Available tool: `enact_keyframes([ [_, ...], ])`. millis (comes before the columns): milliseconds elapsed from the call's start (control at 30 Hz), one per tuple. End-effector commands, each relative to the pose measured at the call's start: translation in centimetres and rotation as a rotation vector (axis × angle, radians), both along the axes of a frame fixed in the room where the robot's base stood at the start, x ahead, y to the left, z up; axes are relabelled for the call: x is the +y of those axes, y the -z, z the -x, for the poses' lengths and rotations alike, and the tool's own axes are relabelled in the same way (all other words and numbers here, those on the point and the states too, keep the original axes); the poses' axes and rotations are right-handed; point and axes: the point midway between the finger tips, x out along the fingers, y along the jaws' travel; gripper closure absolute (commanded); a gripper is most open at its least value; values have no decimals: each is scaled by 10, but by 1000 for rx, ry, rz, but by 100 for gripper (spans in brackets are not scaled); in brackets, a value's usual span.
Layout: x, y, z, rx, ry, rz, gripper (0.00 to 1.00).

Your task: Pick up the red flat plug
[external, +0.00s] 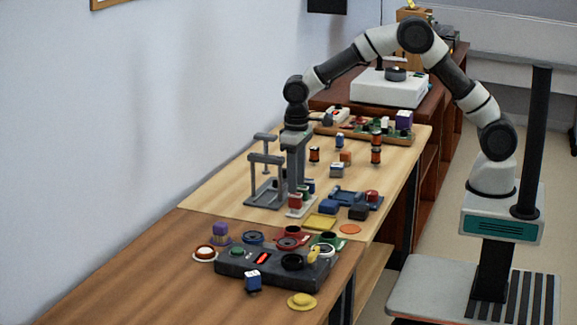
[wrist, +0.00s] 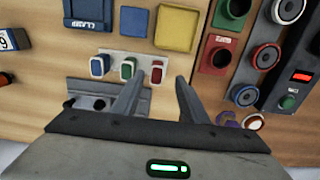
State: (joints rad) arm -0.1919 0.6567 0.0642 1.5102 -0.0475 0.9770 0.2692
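The red flat plug (wrist: 157,76) stands in the right slot of a small white holder (wrist: 142,62) in the wrist view. A green plug (wrist: 127,69) and a blue plug (wrist: 98,66) stand to its left in the same holder. My gripper (wrist: 162,81) is open and empty. Its fingertips appear on either side of the red plug in the picture; I cannot tell the height gap. In the external view my gripper (external: 296,184) points down over the white holder (external: 297,211) and partly hides the plugs.
A grey stand with two posts (external: 263,190) is close left of my gripper. A blue clamp (external: 345,196) and yellow pad (external: 320,221) lie to the right and front. A black control box (external: 235,264) is nearer the camera. Several small parts stand farther back.

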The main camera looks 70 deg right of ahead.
Motion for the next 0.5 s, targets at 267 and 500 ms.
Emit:
enact_keyframes([
  [267,-2,18,-2,1,1,0,60],
  [500,-5,53,-5,1,0,0,60],
])
